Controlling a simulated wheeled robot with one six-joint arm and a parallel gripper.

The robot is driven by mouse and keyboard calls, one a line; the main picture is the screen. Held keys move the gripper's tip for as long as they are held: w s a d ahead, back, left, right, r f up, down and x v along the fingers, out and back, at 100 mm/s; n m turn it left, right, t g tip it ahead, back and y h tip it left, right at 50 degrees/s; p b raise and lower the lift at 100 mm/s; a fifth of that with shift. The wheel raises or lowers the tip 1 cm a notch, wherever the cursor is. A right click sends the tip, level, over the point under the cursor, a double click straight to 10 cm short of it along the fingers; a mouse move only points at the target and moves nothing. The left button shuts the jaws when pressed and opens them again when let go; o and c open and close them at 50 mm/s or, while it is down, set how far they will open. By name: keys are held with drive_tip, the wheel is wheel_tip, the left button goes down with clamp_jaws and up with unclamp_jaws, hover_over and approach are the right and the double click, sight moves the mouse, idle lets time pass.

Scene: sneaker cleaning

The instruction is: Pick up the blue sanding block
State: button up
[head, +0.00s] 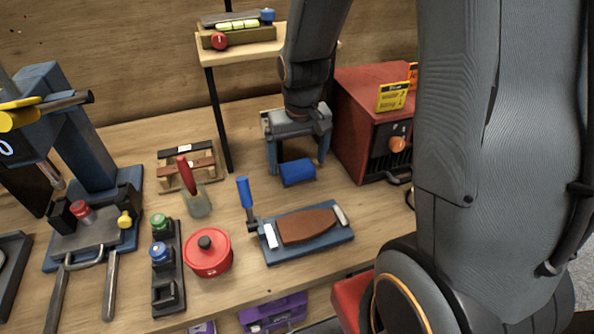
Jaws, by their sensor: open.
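The blue sanding block (298,172) lies on the wooden bench in the head view, left of the red box. My gripper (299,166) points down over it, with one finger to its left and the other to its right. The fingers are open and spread wider than the block. The block's front and top show between and in front of the fingers. I cannot tell whether either finger touches it.
A red box (358,129) with an orange knob stands close on the right. A raised shelf (240,50) stands behind left. A blue clamp board (337,246) with a brown sole, a red pot (208,255) and a red-handled tool (196,197) are nearby. Bare bench lies in front of the block.

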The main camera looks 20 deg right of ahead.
sight(297, 166)
drive_tip(key=shift+w+f, duration=0.15)
drive_tip(key=shift+f, duration=0.7)
drive_tip(key=shift+w+f, duration=0.1)
drive_tip(key=shift+f, duration=0.7)
drive_tip(key=c, duration=1.1)
drive_tip(key=shift+r, duration=0.1)
drive_tip(key=shift+c, duration=0.2)
wheel_tip(297, 166, up, 10)
drive_tip(key=shift+f+b, duration=0.1)
drive_tip(key=shift+b, duration=0.3)
